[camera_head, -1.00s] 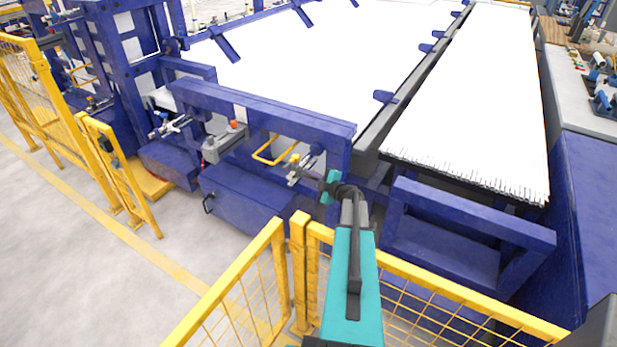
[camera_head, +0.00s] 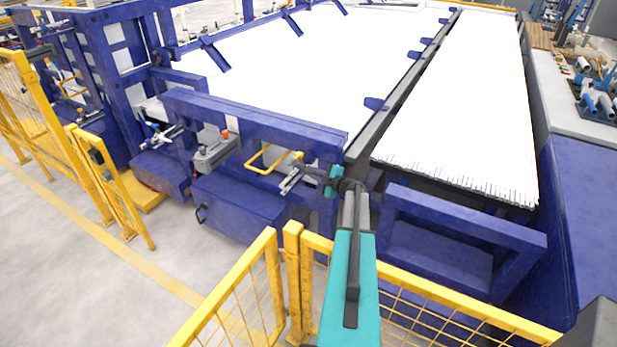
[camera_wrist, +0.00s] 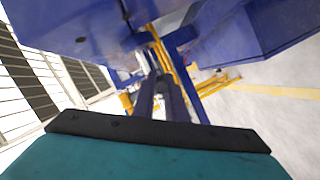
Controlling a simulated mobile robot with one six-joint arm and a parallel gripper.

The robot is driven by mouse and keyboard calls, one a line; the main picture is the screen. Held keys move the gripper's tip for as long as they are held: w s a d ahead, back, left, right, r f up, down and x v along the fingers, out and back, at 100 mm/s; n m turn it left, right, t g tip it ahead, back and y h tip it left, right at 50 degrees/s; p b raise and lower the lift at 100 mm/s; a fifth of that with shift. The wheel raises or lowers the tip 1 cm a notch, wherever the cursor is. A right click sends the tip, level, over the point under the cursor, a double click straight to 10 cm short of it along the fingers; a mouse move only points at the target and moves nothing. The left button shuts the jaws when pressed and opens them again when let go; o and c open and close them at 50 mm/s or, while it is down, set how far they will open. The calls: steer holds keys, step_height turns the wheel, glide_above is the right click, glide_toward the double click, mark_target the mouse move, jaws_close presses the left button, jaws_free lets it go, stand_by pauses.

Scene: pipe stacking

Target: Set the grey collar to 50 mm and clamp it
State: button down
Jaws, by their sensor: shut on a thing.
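In the head view, the grey collar (camera_head: 292,180) appears as a small grey fitting with a yellow-orange knob (camera_head: 299,155) on top, below the blue crossbeam. My gripper (camera_head: 308,175) reaches it from the right, with its teal wrist behind. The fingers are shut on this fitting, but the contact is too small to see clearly. The wrist view shows my dark fingers (camera_wrist: 162,97) close together, with something grey and blurred between them. No scale or millimetre mark is legible. The clamp's state cannot be told.
The blue crossbeam (camera_head: 250,118) runs just above the fitting. A yellow bent handle (camera_head: 262,160) and a grey unit with an orange knob (camera_head: 214,150) stand to its left. A blue box (camera_head: 238,210) lies below. Yellow mesh fencing (camera_head: 455,315) crosses the foreground.

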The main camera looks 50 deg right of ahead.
steer(key=shift+w+d, duration=0.1)
steer(key=shift+d, duration=0.35)
steer(key=c, duration=1.8)
jaws_free()
steer(key=b+v, duration=0.4)
steer(key=v, duration=1)
steer(key=shift+w, duration=0.1)
